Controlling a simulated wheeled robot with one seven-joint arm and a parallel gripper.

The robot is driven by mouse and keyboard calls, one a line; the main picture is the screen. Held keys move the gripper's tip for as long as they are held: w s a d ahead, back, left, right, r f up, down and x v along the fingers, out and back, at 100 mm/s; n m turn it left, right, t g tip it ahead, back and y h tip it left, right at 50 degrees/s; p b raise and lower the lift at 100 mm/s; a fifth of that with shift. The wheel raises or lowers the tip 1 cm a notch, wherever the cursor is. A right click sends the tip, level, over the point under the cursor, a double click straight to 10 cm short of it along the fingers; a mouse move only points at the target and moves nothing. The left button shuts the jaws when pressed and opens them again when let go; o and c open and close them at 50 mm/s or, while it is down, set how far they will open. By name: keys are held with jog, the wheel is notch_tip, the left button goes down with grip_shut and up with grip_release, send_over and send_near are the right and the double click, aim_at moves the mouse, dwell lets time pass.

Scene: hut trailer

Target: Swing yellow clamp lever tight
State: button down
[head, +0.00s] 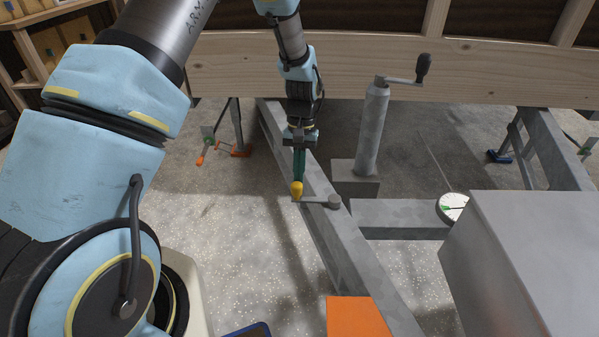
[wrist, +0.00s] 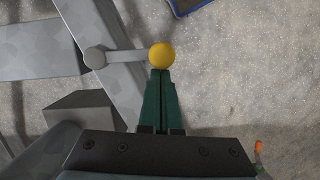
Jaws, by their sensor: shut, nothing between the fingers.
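The clamp lever is a thin grey bar (head: 316,199) with a yellow ball knob (head: 297,189) at its left end and a round grey pivot (head: 334,201) at its right end, on a grey metal beam. In the wrist view the yellow knob (wrist: 162,55) lies just beyond the fingertips and the pivot (wrist: 95,57) is to its left. My gripper (head: 298,178) has dark green fingers pointing down at the knob. The fingers (wrist: 162,78) are closed together with nothing between them. Their tips are at the knob's edge; I cannot tell whether they touch it.
A grey jack post with a crank (head: 372,130) stands behind and right of the lever. A large grey box (head: 530,255) fills the lower right, beside a round dial (head: 452,207). An orange block (head: 358,316) is at the front.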

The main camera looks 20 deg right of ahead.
aim_at(298, 190)
jog(key=shift+s+a+n, duration=0.2)
jog(key=shift+n, duration=0.1)
jog(key=shift+s+a+r+n+h+p, duration=0.1)
jog(key=shift+s+a+n+h+p, duration=0.3)
jog(key=shift+s+n, duration=0.4)
jog(key=s+n, duration=0.1)
jog(key=s+a+n, duration=0.1)
jog(key=n, duration=0.1)
jog(key=shift+p, duration=0.35)
jog(key=shift+s+a+n+h, duration=0.25)
jog(key=shift+s+n+h, duration=0.15)
jog(key=shift+s+n, duration=0.45)
jog(key=s+d+n+h, duration=0.2)
jog(key=s+d+n, duration=0.1)
jog(key=s+n, duration=0.5)
jog(key=shift+s+n+t+p, duration=0.2)
jog(key=shift+n+t+p, duration=0.1)
jog(key=shift+n, duration=0.45)
jog(key=shift+d, duration=0.1)
